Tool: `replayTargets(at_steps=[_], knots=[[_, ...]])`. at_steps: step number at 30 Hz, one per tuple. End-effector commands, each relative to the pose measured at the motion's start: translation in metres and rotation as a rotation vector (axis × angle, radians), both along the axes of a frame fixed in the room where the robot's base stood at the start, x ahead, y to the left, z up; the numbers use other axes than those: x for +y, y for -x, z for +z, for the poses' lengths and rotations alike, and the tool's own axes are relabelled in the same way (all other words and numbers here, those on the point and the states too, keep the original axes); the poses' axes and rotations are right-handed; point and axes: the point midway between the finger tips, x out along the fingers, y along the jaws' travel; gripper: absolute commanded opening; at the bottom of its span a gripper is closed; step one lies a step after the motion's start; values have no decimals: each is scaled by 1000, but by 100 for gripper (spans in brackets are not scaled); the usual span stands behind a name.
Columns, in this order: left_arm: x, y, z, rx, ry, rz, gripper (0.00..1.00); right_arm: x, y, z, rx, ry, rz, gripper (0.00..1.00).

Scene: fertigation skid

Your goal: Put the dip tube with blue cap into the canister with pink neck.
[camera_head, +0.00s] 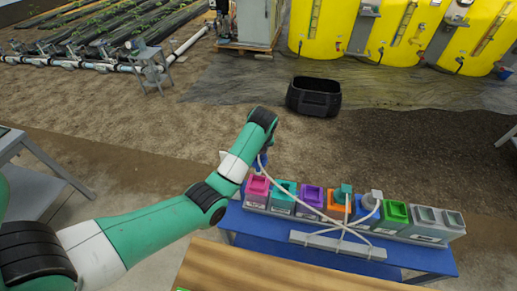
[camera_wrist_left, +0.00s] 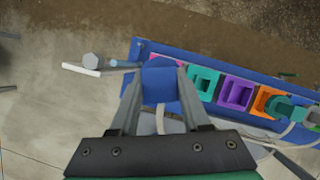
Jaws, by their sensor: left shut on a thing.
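My left gripper (camera_wrist_left: 160,92) is shut on the blue cap (camera_wrist_left: 160,84) of the dip tube; the cap also shows small and blue below my wrist in the head view (camera_head: 263,158). The canister with pink neck (camera_head: 257,188) stands at the left end of the row, just below the gripper. In the left wrist view the cap and fingers cover most of it, with only pink edges showing. The tube's lower end is largely hidden, so I cannot tell whether it is in the neck. My right gripper is not in view.
Teal (camera_head: 284,190), purple (camera_head: 311,194), orange (camera_head: 337,202) and green (camera_head: 394,211) canisters stand to the right, close together on a blue bench (camera_head: 300,233). A teal cap (camera_head: 343,192) and grey cap (camera_head: 373,198) stand among them. Pale hoses cross over the bench to a grey bar (camera_head: 338,245).

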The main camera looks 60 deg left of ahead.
Motion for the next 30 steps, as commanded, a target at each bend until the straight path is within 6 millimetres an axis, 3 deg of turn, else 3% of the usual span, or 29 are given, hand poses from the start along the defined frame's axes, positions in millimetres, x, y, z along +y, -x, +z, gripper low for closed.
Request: replayTargets(at_steps=[1,3,17,30], knots=[[0,0,-17,-2,-1,1,0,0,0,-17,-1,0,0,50],[0,0,-28,-2,-1,1,0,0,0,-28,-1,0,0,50],[0,0,-38,-2,-1,1,0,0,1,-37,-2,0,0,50],[0,0,-87,-2,-1,1,0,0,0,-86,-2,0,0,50]])
